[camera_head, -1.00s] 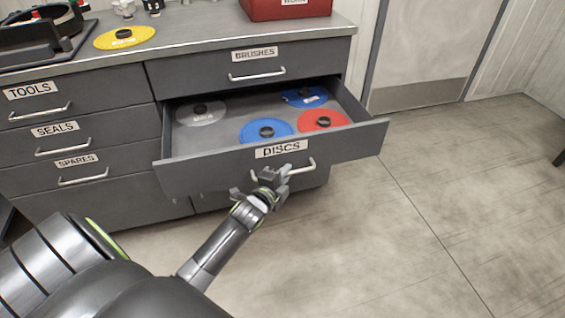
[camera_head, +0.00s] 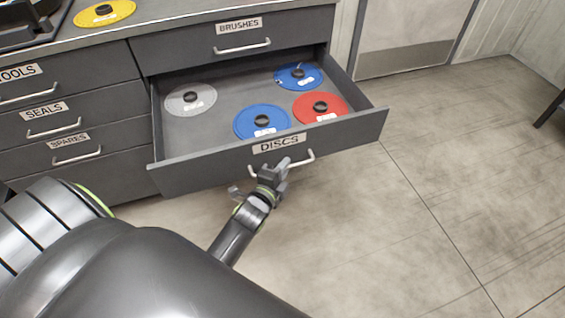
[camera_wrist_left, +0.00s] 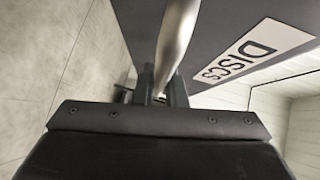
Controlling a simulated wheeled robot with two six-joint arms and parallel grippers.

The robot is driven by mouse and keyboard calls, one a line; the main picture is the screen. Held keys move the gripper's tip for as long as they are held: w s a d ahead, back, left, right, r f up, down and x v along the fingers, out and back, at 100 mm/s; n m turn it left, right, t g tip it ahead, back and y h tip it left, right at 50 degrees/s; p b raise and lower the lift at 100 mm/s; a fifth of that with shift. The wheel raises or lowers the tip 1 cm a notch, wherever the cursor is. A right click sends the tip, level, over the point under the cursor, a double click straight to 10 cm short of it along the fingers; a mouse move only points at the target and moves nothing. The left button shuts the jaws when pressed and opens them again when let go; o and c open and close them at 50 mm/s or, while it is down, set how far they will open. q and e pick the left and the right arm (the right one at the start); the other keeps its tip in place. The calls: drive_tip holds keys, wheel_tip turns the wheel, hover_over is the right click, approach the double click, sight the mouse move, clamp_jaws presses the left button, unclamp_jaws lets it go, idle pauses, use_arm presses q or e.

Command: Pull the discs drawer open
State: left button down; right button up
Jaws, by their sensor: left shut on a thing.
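The discs drawer (camera_head: 210,172) stands pulled well out of the cabinet, with its DISCS label (camera_head: 279,143) on the front. Inside lie a grey disc (camera_head: 178,101), two blue discs (camera_head: 247,125) (camera_head: 288,80) and a red disc (camera_head: 333,103). My left gripper (camera_head: 277,171) is shut on the drawer's bar handle (camera_head: 306,158), near the handle's left part. In the left wrist view the handle (camera_wrist_left: 178,40) runs between the fingers (camera_wrist_left: 163,88), beside the DISCS label (camera_wrist_left: 250,50). My right gripper is not in view.
The shut brushes drawer (camera_head: 190,50) is above. Shut tools, seals and spares drawers (camera_head: 110,165) are at the left. A yellow disc (camera_head: 90,17) lies on the countertop (camera_head: 170,20). The floor (camera_head: 400,220) in front and to the right is clear.

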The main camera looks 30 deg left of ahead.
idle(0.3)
use_arm(q)
drive_tip(key=c, duration=1.5)
unclamp_jaws()
drive_tip(key=shift+s, duration=0.15)
